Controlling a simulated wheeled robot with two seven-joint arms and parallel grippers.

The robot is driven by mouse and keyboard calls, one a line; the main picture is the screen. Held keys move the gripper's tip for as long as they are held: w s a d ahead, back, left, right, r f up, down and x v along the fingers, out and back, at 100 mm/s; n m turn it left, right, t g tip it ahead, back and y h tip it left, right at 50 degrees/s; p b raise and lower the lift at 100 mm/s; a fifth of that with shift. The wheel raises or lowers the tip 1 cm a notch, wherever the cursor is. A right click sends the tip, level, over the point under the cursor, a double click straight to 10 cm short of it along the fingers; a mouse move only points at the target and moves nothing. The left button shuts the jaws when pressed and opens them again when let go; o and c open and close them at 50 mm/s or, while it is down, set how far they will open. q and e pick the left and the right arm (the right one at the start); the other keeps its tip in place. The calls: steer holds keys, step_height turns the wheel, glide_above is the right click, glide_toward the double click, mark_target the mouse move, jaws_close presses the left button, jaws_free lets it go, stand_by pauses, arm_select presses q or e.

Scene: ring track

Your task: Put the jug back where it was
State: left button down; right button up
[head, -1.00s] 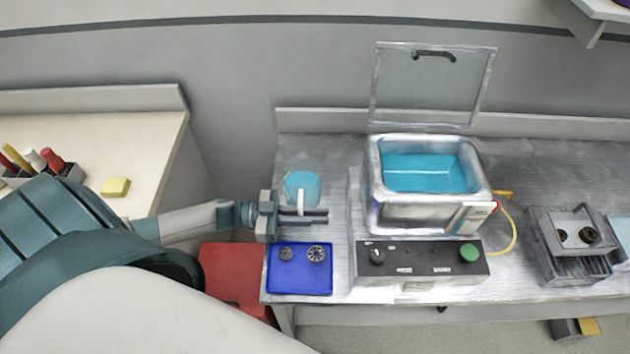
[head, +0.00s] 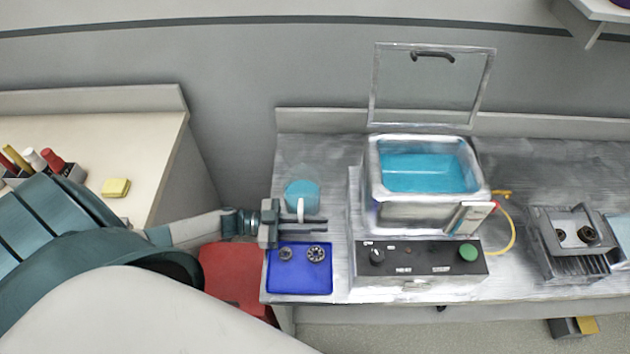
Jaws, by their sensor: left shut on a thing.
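The jug (head: 301,190), clear with blue liquid in it, is upright at the left end of the metal bench, behind the blue tray. Its pale handle faces the front. My left gripper (head: 308,227) comes in from the left and is shut on the jug's handle, with its fingers reaching to the right. I cannot tell whether the jug's base touches the bench; the gripper partly hides the handle. My right gripper is not in view.
The blue tray (head: 300,289) with two dark gear-like parts lies just in front of the gripper. To the right stand an open-lidded bath (head: 380,215) of blue liquid and a control box (head: 420,265). A red bin (head: 230,275) is below left.

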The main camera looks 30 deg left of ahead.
arm_select(q)
steer(key=c, duration=2.2)
jaws_free()
steer(key=shift+f, duration=0.1)
steer(key=o, duration=0.4)
steer(key=b+v, duration=0.2)
steer(key=v, duration=0.4)
steer(key=shift+s+a+b, duration=0.1)
steer(key=shift+a+b, duration=0.05)
steer(key=shift+b, duration=0.25)
steer(key=shift+s+a, duration=0.25)
steer(key=shift+a, duration=0.2)
